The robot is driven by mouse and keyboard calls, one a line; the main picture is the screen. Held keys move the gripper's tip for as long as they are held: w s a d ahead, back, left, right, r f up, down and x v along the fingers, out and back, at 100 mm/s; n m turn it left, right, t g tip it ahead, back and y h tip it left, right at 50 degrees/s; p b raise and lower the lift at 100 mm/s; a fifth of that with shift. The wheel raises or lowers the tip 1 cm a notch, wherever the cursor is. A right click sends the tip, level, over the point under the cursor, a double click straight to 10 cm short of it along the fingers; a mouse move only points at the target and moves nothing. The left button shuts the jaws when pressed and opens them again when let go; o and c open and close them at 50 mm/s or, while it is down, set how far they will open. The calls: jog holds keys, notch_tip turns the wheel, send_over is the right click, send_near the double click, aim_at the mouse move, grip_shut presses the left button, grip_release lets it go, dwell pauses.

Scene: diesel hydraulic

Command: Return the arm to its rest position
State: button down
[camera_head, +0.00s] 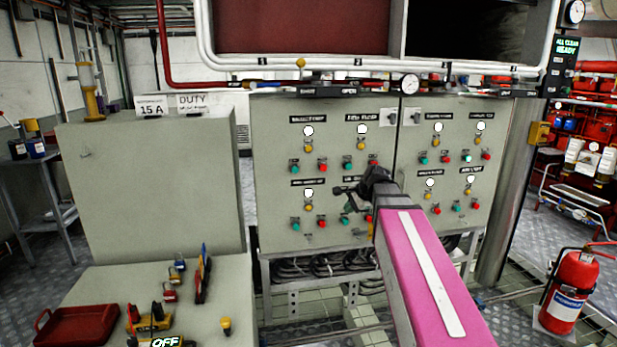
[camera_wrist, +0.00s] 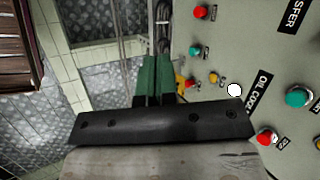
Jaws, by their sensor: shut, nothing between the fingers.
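My arm reaches forward from the lower right of the head view, its pink link in front of the grey control cabinet (camera_head: 283,137). My gripper (camera_head: 347,196) is near the cabinet's front face, below its middle row of buttons. In the wrist view the green fingers of my gripper (camera_wrist: 157,72) are together with nothing between them. The cabinet panel (camera_wrist: 225,60) fills the right of that view, with red, green and yellow buttons beside the fingers. I cannot tell whether the fingers touch the panel.
A grey box (camera_head: 150,190) with "15 A" and "DUTY" signs stands left. A low bench (camera_head: 235,285) holds padlocks and a red tray (camera_head: 75,328). A red fire extinguisher (camera_head: 570,290) stands at right, near a grey post (camera_head: 515,190). Cables hang below the cabinet.

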jog(key=s+d+f+n+g+h, duration=0.2)
jog(key=s+f+n, duration=0.4)
jog(key=s+f, duration=0.3)
jog(key=s+d+f+n+g+h, duration=0.2)
jog(key=s+f+n, duration=0.4)
jog(key=f, duration=1.1)
jog(key=s+g, duration=0.1)
jog(key=s, duration=0.1)
jog(key=shift+s+d+f+n+h, duration=0.2)
jog(key=shift+s+f+n+h, duration=0.1)
jog(key=shift+s+h, duration=0.1)
